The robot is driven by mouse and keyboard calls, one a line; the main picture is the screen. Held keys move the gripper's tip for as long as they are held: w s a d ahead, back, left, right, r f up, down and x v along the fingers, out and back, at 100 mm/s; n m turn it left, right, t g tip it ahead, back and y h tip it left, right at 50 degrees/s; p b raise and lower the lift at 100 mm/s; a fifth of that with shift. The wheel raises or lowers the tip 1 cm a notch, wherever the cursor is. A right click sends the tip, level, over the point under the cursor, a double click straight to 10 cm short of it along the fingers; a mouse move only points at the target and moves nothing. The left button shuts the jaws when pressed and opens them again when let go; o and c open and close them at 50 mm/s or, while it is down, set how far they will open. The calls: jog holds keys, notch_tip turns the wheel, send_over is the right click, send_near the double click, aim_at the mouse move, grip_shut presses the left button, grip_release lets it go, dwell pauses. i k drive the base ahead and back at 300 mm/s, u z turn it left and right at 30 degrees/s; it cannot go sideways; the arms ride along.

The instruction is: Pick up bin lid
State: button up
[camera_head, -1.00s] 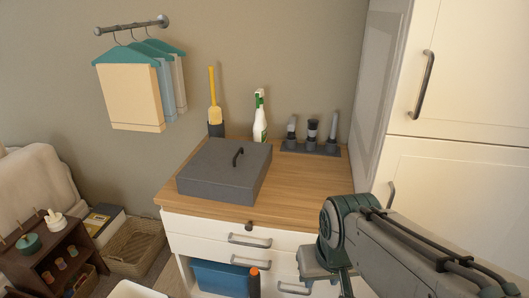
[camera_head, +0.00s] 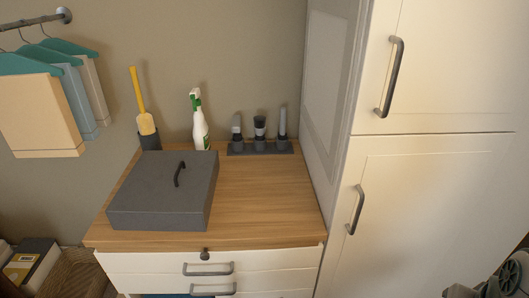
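The bin lid (camera_head: 150,180) is a dark grey square slab with a black arched handle (camera_head: 179,174) on its top. It is on the left part of a wooden counter top, over a grey box-like body (camera_head: 155,218); I cannot tell where lid and body part. Only a bit of my arm shows at the bottom right corner, well to the right of the lid and apart from it. My gripper's fingers are not in view.
A yellow-handled brush (camera_head: 140,100) in a dark holder, a white and green spray bottle (camera_head: 200,122) and a dark rack (camera_head: 260,147) of tools stand behind. A tall white cabinet (camera_head: 430,200) bounds the right. The wooden counter (camera_head: 265,205) is clear right of the lid.

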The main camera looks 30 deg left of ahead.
aim_at(164, 190)
jog(key=z, duration=1.35)
jog(key=k, duration=1.55)
jog(key=u, duration=2.05)
jog(key=i, duration=0.1)
jog(key=z, duration=0.35)
